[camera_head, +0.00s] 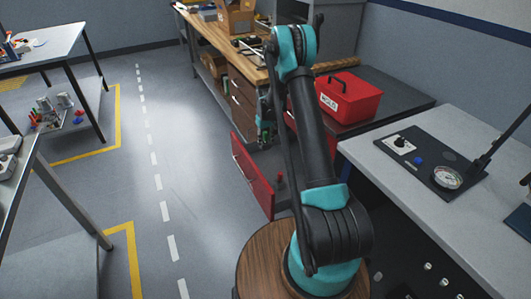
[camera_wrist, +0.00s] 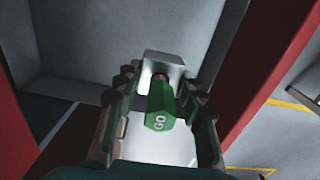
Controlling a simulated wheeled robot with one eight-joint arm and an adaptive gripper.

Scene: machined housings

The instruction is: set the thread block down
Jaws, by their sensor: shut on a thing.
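The thread block (camera_wrist: 165,64) is a pale grey metal piece between the fingertips of my gripper (camera_wrist: 160,85) in the wrist view. A green six-sided handle marked GO (camera_wrist: 161,108) stands against it, its far end at the block. My gripper is shut on the block, a finger on either side. In the head view my gripper (camera_head: 265,130) hangs pointing down by the open red drawer (camera_head: 252,176); the block cannot be made out there. The block's underside is hidden, so I cannot tell whether it touches anything.
Red panels (camera_wrist: 265,75) flank a grey recess (camera_wrist: 85,45) in the wrist view. In the head view a wooden bench (camera_head: 228,42) stands behind and a red toolbox (camera_head: 349,97) to the right. A grey table with a gauge panel (camera_head: 430,160) is nearer.

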